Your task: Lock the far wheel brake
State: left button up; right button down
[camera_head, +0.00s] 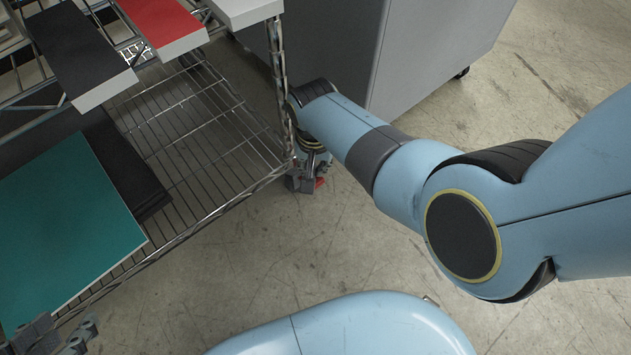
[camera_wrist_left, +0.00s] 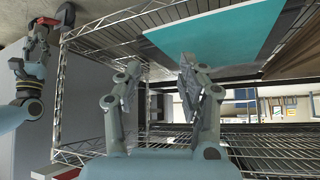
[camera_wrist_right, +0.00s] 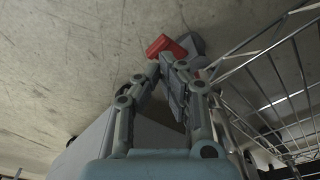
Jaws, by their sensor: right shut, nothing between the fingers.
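A second red piece (camera_wrist_right: 198,74) is partly hidden by a finger. My left gripper (camera_head: 70,338) is at the head view's lower left; its fingers (camera_wrist_left: 160,70) are open and empty.
The wire cart (camera_head: 215,150) bears a teal sheet (camera_head: 62,226) on its lower shelf, and black (camera_head: 75,45) and red-topped (camera_head: 160,18) blocks higher up. A grey cabinet (camera_head: 425,50) stands behind my right arm. Concrete floor (camera_head: 290,245) is clear in front of the cart's corner.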

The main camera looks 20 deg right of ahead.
notch_tip(320, 180, down, 2)
jog(key=shift+f+b, duration=0.25)
jog(key=shift+b, duration=0.65)
jog(key=shift+w+f+b, duration=0.2)
jog(key=shift+f+b, duration=0.65)
pick_arm(q)
jog(key=w+d+r+t, duration=0.1)
jog(key=w+r+t, duration=0.3)
jog(key=t, duration=0.3)
jog(key=shift+w+r+m+h, duration=0.25)
jog(key=shift+r+m+h, duration=0.1)
jog(key=shift+m+h, duration=0.05)
pick_arm(e)
jog(key=shift+f, duration=0.15)
pick_arm(q)
jog(key=shift+d, duration=0.1)
